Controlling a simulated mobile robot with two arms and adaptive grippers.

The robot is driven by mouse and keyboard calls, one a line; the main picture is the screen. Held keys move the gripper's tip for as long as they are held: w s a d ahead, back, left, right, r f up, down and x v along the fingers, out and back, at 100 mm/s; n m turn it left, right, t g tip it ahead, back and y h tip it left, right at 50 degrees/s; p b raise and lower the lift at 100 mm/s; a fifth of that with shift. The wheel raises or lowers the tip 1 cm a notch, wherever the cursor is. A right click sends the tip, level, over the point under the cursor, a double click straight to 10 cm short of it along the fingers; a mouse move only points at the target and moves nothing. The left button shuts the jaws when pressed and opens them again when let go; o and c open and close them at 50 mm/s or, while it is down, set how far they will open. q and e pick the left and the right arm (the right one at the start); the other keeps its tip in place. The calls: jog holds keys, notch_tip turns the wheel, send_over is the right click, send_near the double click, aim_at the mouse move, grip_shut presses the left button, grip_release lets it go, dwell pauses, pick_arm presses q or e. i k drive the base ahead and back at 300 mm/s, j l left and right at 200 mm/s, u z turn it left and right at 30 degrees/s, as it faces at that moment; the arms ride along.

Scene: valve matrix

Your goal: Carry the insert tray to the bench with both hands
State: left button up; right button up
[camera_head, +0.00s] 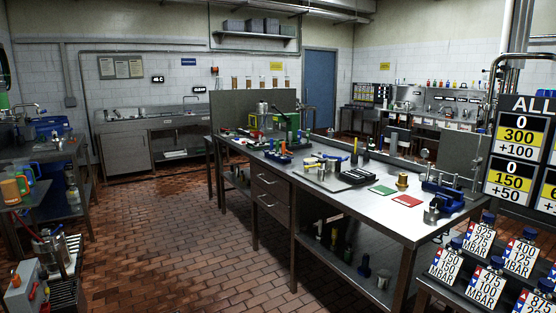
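The long steel bench (345,205) stands in the middle of the room, running from the back left to the front right. A shallow grey tray (318,182) with small dark and yellow parts lies on its top; I cannot tell whether this is the insert tray. No other thing is clearly an insert tray. Neither of my grippers shows in the head view.
A red mat (407,201), a green mat (382,190), a brass fitting (402,181) and a blue vise (442,194) crowd the bench top. Pressure-labelled blocks (486,287) stand at the front right. The brick floor (180,240) left of the bench is clear.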

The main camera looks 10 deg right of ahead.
aim_at(376, 207)
jog(key=i+j+u, duration=0.3)
jog(key=i, duration=0.85)
jog(key=i+u, duration=0.3)
jog(key=i, duration=0.8)
jog(key=i+j+z, duration=0.1)
jog(key=i+z, duration=0.2)
jog(key=i, duration=0.2)
jog(key=i+j+z, duration=0.3)
jog(key=i, duration=0.15)
jog(key=i+j+z, duration=0.3)
jog(key=i, duration=0.15)
jog(key=i+l, duration=0.05)
jog(key=l, duration=0.05)
